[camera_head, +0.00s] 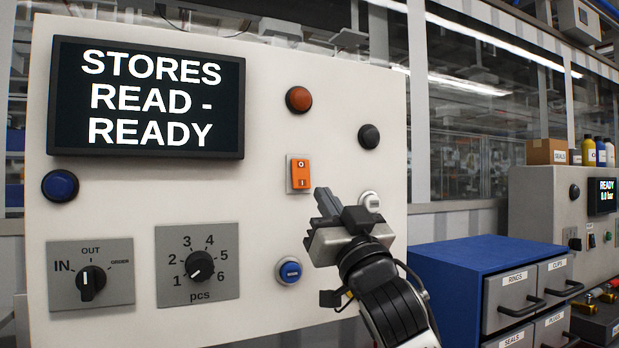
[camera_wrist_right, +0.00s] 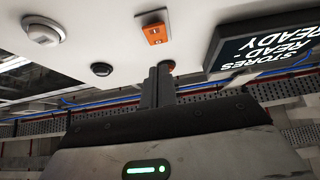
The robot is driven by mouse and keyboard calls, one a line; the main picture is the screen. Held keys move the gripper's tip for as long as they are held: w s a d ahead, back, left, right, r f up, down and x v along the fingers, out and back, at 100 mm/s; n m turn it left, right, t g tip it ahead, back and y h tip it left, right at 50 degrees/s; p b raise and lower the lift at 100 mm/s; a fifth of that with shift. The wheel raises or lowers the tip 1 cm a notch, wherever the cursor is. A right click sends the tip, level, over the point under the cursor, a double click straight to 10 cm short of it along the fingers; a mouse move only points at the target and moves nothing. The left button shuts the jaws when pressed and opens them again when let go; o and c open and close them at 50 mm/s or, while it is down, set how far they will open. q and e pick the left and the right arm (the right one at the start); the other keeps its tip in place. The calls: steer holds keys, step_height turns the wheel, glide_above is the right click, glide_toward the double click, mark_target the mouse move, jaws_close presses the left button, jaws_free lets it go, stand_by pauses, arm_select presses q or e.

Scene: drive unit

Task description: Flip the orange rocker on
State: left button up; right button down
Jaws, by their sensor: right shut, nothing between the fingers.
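The orange rocker (camera_head: 300,174) sits on a small grey plate on the pale control panel (camera_head: 200,200), right of the screen and below a round red-orange button. It carries an O mark at the top and an I mark at the bottom. It also shows in the right wrist view (camera_wrist_right: 155,34). My right gripper (camera_head: 322,197) is shut and empty. Its fingertips are just below and right of the rocker in the head view; I cannot tell whether they touch the panel. In the wrist view the fingers (camera_wrist_right: 158,78) appear apart from the rocker. My left gripper is not in view.
The screen (camera_head: 147,98) reads "STORES READ - READY". Two dials (camera_head: 199,266) are lower left. A blue drawer cabinet (camera_head: 440,290) stands right.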

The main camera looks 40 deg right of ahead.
mark_target(302, 178)
steer(key=w, duration=0.1)
steer(key=w+d+r+p, duration=0.1)
steer(key=w, duration=0.3)
steer(key=shift+w+d+r, duration=0.1)
steer(key=shift+d+r, duration=0.15)
steer(key=shift+d, duration=0.05)
steer(key=shift+w+d+f+p, duration=0.15)
steer(key=shift+w+p, duration=0.2)
steer(key=shift+w, duration=0.1)
